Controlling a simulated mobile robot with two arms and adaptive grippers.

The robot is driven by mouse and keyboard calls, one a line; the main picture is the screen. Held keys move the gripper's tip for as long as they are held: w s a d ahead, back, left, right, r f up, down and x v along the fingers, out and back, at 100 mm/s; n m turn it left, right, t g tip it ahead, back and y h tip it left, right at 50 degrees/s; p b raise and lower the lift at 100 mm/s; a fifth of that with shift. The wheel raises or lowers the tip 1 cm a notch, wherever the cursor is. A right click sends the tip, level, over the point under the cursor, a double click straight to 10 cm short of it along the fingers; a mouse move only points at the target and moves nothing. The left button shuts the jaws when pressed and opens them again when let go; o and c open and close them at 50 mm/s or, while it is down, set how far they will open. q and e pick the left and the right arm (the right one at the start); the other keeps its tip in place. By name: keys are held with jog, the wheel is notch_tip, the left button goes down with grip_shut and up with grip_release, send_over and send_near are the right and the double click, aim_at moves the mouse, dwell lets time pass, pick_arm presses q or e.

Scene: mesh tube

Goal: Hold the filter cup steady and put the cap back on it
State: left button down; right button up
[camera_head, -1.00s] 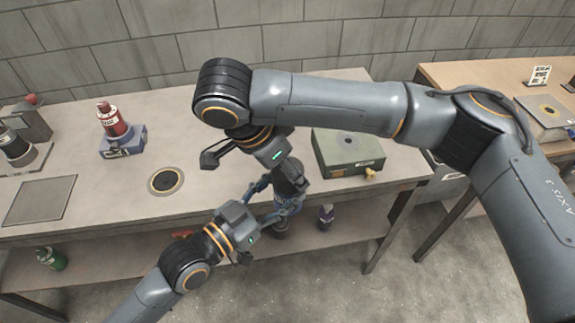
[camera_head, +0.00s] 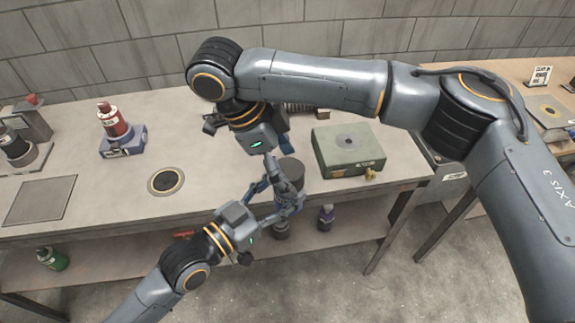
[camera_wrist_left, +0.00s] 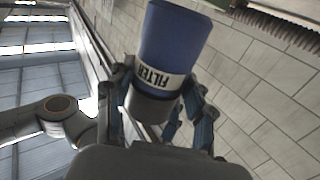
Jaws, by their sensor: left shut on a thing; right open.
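The filter cup (camera_wrist_left: 172,42) is a blue cylinder with a white FILTER label that reads upside down in the left wrist view. A dark grey cap (camera_head: 291,169) sits at its top in the head view; it also shows as a grey band in the left wrist view (camera_wrist_left: 150,106). I cannot tell if it is fully seated. My left gripper (camera_head: 283,196) is shut around the cup and holds it at the table's front edge. My right gripper (camera_head: 279,158) is open just above and behind the cap. In the head view, fingers hide most of the cup's body.
A green-grey box (camera_head: 348,152) stands to the right on the table. A red bottle (camera_head: 112,122) on a blue base, a round dark inset (camera_head: 166,181) and a flat grey plate (camera_head: 40,200) are to the left.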

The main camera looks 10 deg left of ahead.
jog(key=v, duration=1.1)
jog(key=shift+a+r, duration=0.15)
jog(key=shift+r, duration=0.15)
jog(key=shift+w+f, duration=0.1)
